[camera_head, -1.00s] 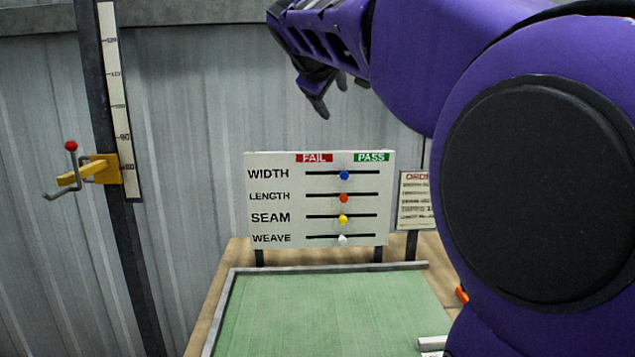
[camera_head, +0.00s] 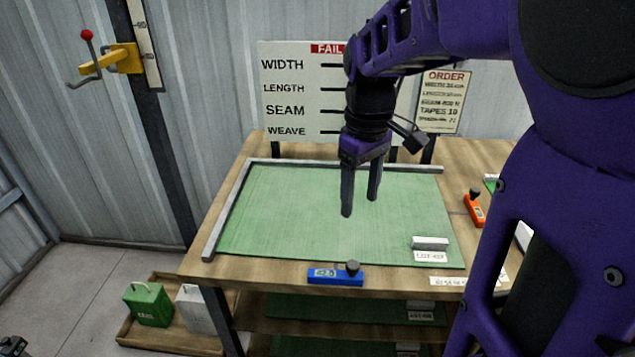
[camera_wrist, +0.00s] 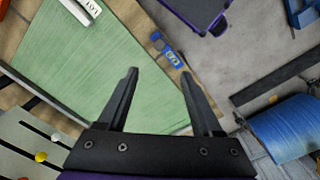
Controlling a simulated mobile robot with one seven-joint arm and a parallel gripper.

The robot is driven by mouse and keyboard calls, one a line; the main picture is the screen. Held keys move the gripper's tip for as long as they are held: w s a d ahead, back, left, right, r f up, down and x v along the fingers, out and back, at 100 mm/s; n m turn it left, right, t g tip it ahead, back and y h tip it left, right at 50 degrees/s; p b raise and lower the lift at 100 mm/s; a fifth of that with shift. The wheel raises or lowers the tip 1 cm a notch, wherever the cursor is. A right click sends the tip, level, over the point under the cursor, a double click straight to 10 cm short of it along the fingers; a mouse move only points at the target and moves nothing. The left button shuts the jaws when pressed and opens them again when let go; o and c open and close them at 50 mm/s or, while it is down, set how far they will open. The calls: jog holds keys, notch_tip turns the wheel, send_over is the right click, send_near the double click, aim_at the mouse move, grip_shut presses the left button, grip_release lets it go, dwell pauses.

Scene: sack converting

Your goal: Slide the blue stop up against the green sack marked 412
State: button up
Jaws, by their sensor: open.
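The large green sack (camera_head: 290,215) lies flat on the table inside a grey rail along its left and far sides; it also shows in the wrist view (camera_wrist: 95,65). Its white tag (camera_head: 430,256) is too small to read surely, so I cannot confirm 412. The blue stop (camera_head: 322,275), with a dark knob, sits at the table's front edge; a narrow bare strip seems to separate it from the sack. It also shows in the wrist view (camera_wrist: 158,39), beyond my fingertips. My gripper (camera_head: 360,206) points down above the sack, open and empty; its fingers also show in the wrist view (camera_wrist: 159,73).
An orange stop (camera_head: 473,211) stands at the right of the table. A white block (camera_head: 430,243) lies on the sack's front right corner. The checking board (camera_head: 285,95) stands behind the table. A wooden tray (camera_head: 165,337) with green and white items is on the floor at left.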

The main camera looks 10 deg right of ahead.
aim_at(353, 264)
notch_tip(353, 264, down, 17)
jog(key=b, duration=0.3)
jog(key=shift+f, duration=0.1)
jog(key=shift+c, duration=0.2)
grip_shut()
jog(key=shift+w, duration=0.1)
dwell(1.2)
